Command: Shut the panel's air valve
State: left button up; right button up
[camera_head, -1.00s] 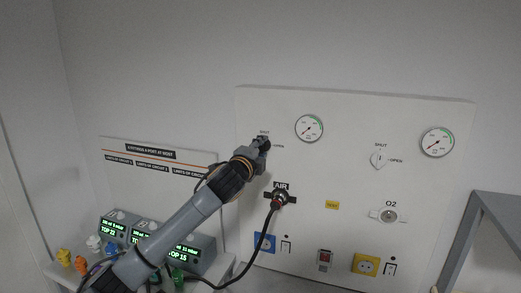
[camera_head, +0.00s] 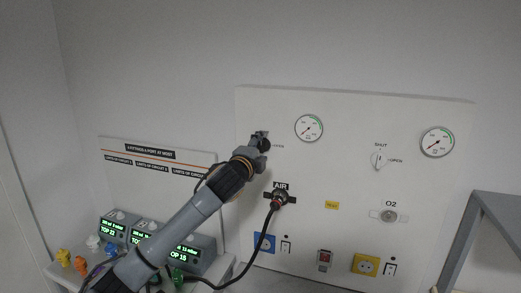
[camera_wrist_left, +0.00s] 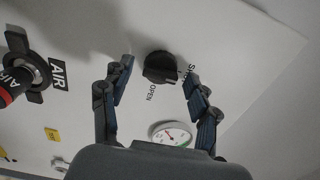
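The air valve is a dark round knob with a raised bar (camera_wrist_left: 160,68) on the white panel in the left wrist view. The bar lies roughly across that picture, its right end near the SHUT lettering; OPEN is printed below it. My left gripper (camera_wrist_left: 157,72) is open, one finger on each side of the knob; I cannot tell whether they touch it. In the head view my left gripper (camera_head: 263,137) is at the panel's upper left and hides most of the knob. My right gripper is not in view.
The AIR outlet (camera_head: 279,199) below holds a plugged black hose. A pressure gauge (camera_head: 309,128) is right of the gripper. A second, white valve (camera_head: 379,160) and the O2 outlet (camera_head: 388,216) are farther right. Ventilator units (camera_head: 180,257) stand at lower left.

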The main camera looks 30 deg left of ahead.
pick_arm(q)
jog(key=shift+s, duration=0.1)
jog(key=v, duration=1.1)
jog(key=shift+s+d, duration=0.2)
jog(key=shift+s, duration=0.2)
